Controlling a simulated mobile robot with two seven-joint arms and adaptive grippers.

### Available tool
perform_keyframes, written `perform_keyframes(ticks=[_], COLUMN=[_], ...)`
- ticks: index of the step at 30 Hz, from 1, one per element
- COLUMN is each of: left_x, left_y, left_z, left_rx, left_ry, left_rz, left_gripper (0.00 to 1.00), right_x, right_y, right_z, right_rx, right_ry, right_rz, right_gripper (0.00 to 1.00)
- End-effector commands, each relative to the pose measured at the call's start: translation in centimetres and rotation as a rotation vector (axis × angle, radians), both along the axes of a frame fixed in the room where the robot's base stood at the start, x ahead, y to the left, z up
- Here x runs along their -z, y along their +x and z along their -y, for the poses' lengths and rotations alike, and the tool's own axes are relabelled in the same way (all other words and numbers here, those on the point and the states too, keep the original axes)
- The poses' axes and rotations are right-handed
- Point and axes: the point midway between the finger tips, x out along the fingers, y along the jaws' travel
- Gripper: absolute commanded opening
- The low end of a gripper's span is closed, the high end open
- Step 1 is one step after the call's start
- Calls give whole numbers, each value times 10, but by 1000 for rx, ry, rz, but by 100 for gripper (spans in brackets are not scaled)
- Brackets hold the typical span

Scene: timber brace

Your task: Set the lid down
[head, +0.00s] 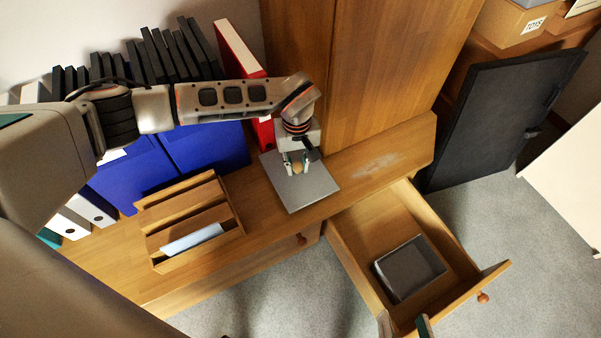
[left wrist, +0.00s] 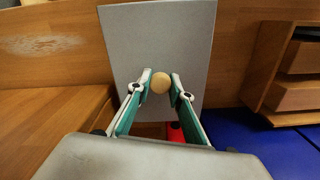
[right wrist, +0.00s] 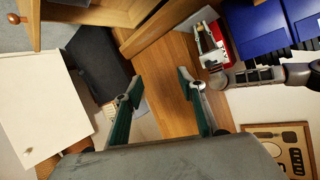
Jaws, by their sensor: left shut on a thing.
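The lid (head: 309,188) is a flat grey square panel with a round wooden knob (left wrist: 160,83). My left gripper (head: 298,165) is shut on the knob, with a fingertip on each side of it. The lid is over the wooden cabinet top, in front of the tall wooden door; I cannot tell whether it touches the top. The lid also fills the middle of the left wrist view (left wrist: 160,40). My right gripper (right wrist: 160,85) is open and empty; its fingertips show at the bottom edge of the head view, by the drawer front.
An open drawer (head: 377,222) holds a grey open box (head: 410,268). A wooden organiser (head: 190,222) stands left of the lid, with blue binders (head: 205,147) and a red binder (head: 238,48) behind. The cabinet top right of the lid is clear, with a pale patch (head: 375,166).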

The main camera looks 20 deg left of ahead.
Motion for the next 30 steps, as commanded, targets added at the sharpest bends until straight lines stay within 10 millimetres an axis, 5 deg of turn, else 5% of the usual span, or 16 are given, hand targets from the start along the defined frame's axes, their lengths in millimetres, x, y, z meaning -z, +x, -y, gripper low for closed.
perform_keyframes(ticks=[8, 15, 28, 29, 30], left_x=[20, 57, 57, 56, 56], left_y=[0, -3, 2, 2, 2], left_z=[1, 0, 0, 0, 0], left_rx=[0, -1, 0, 0, 0], left_ry=[-1, -1, 0, -1, -1], left_rz=[1, -7, 5, 4, 4], left_gripper=[0, 0, 0, 28, 37], right_x=[7, 15, 9, 9, 10], right_y=[-6, -15, -11, -11, -12], right_z=[-9, -23, -26, -26, -26], right_rx=[17, 52, 72, 72, 71], right_ry=[69, 191, 223, 223, 221], right_rz=[-29, -69, -65, -65, -65], right_gripper=[40, 40, 40, 40, 40])
